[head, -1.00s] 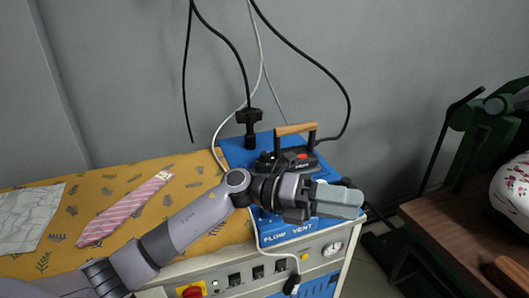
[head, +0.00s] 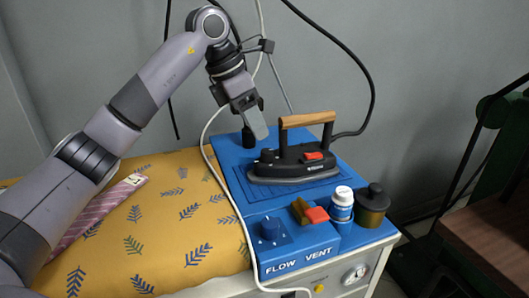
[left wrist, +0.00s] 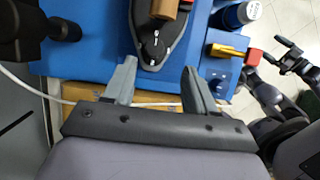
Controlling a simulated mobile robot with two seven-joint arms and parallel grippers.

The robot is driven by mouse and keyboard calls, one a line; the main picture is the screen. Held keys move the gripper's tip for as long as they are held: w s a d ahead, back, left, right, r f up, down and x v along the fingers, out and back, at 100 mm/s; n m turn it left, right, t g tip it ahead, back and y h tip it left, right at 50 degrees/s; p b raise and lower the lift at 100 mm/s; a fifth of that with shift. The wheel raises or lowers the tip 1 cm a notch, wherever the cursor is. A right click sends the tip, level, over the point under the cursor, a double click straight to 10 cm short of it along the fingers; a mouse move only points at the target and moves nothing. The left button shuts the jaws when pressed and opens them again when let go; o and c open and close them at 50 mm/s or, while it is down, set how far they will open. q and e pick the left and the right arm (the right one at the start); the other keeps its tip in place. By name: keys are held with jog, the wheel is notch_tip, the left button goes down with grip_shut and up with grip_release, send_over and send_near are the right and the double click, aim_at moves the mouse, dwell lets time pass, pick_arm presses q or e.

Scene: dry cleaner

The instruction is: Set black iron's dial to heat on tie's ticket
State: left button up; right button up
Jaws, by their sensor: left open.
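The black iron (head: 290,166) stands on the blue board, with a wooden handle and a red switch on top. The iron also shows at the top of the left wrist view (left wrist: 155,42). My left gripper (head: 257,118) is open and empty, above and just left of the iron; its spread fingers also show in the left wrist view (left wrist: 160,88). The pink striped tie (head: 85,222) is partly behind my arm. Its pale ticket (head: 135,180) is too small to read. My right gripper (left wrist: 285,50) shows small at right.
Cables hang behind the iron. A white cord crosses the board's left edge.

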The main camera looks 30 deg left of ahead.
aim_at(267, 150)
pick_arm(q)
jog(key=x, duration=0.7)
jog(key=shift+w+a+f+b, duration=0.25)
jog(key=shift+f+b, duration=0.05)
pick_arm(e)
jog(key=shift+w+f, duration=0.2)
jog(key=shift+f, duration=0.25)
jog(key=shift+a, duration=0.1)
pick_arm(q)
jog(key=c, duration=1)
jog(key=shift+c, duration=0.2)
pick_arm(e)
jog(key=shift+w+r, duration=0.1)
jog(key=shift+r, duration=0.1)
